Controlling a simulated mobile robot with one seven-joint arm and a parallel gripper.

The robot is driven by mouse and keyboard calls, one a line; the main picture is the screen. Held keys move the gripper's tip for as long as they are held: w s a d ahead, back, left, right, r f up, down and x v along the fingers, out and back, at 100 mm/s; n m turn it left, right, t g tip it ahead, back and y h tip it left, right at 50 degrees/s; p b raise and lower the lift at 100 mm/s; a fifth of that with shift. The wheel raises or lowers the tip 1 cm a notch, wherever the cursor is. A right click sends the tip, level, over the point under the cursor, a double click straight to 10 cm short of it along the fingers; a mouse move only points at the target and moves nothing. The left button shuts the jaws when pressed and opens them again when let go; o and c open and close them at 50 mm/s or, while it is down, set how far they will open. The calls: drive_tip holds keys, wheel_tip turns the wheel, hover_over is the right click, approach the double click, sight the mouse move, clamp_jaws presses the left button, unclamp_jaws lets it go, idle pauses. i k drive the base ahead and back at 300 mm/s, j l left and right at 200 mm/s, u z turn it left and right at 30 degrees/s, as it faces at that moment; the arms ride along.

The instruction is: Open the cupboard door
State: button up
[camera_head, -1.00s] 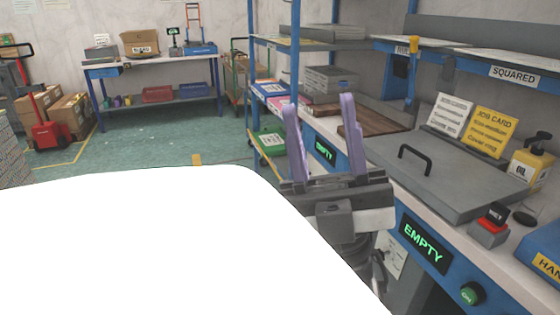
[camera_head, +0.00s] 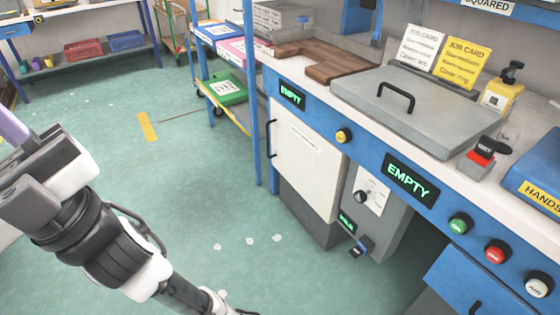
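The cupboard door (camera_head: 305,160) is a white panel with a small printed label, under the blue-fronted workbench. It looks shut. Its black upright bar handle (camera_head: 271,139) is at the door's left edge. My gripper (camera_head: 14,130) is at the left edge of the view, well to the left of the door and touching nothing visible. Part of one purple finger shows; the rest of the fingers is out of view, so its opening cannot be told.
A grey unit (camera_head: 372,205) with a knob and a small lever stands right of the door. A grey lid (camera_head: 420,100) with a black handle lies on the bench. A blue rack (camera_head: 251,95) stands left of the door. Green floor (camera_head: 190,180) before the door is largely clear.

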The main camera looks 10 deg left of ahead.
sight(312, 163)
drive_tip(key=i+l+u, duration=0.35)
drive_tip(key=l+u, duration=0.15)
drive_tip(key=l, duration=0.15)
drive_tip(key=i+l, duration=0.15)
drive_tip(key=i+u, duration=0.3)
drive_tip(key=i, duration=0.15)
drive_tip(key=i+l+u, duration=0.15)
drive_tip(key=i+u, duration=0.15)
drive_tip(key=i, duration=0.15)
